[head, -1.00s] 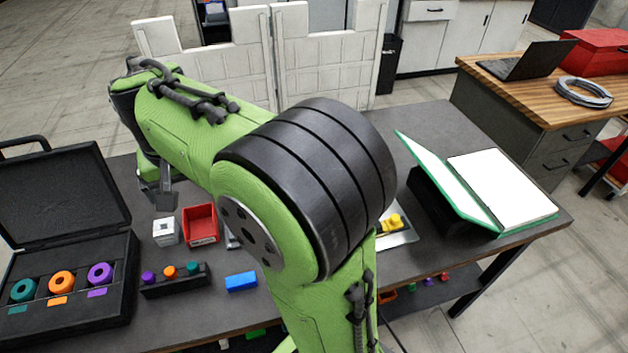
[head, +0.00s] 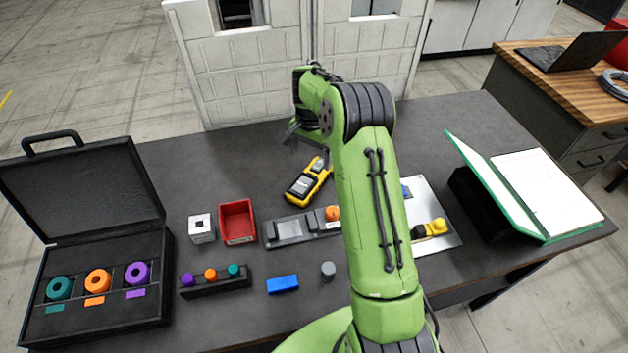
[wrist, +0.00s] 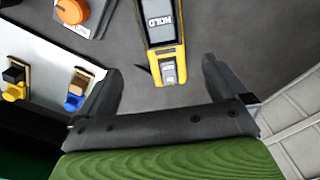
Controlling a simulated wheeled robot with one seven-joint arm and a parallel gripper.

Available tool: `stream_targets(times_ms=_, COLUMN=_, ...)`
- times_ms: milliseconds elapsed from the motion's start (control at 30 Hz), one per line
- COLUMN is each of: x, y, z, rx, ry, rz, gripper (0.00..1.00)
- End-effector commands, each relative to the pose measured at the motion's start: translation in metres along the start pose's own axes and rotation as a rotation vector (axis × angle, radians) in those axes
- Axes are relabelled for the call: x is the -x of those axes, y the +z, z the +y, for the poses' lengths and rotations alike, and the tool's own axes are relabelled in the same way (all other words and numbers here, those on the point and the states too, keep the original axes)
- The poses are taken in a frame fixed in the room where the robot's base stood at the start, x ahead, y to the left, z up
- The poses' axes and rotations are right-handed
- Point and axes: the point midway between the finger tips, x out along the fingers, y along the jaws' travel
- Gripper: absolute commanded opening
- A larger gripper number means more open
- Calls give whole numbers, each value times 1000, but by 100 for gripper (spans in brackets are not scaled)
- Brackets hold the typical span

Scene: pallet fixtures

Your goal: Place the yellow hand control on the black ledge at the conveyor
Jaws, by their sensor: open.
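The yellow hand control (head: 310,182), a yellow and black handheld unit, lies on the dark table beyond the grey tray. Its end marked HOLD shows in the wrist view (wrist: 167,52), top cut off by the frame. My gripper (head: 303,137) is above the table near the control's far end, partly hidden by my arm in the head view. In the wrist view my gripper (wrist: 161,67) is open and empty, with the control's end between the two fingers in the picture. Contact cannot be told. I see no conveyor or black ledge that I can identify.
A grey tray (head: 290,231) with an orange knob lies near the control. A light plate (head: 447,240) with yellow and blue parts is right of my arm. A red bin (head: 237,221), an open black case (head: 90,290) and a green binder (head: 530,190) also occupy the table.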

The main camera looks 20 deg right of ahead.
Motion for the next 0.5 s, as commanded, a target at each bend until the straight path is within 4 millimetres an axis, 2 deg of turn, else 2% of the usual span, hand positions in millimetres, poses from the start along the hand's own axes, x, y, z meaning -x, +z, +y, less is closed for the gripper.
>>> stream_targets(times_ms=33, x=-15, y=1, z=1, rx=0, ry=4, rz=-4, gripper=100)
stream_targets(times_ms=100, x=-29, y=1, z=0, rx=1, ry=3, rz=-4, gripper=100)
stream_targets(times_ms=267, x=-48, y=0, z=-1, rx=2, ry=1, rz=-1, gripper=100)
stream_targets(times_ms=500, x=-89, y=-2, z=-5, rx=2, ry=1, rz=-2, gripper=100)
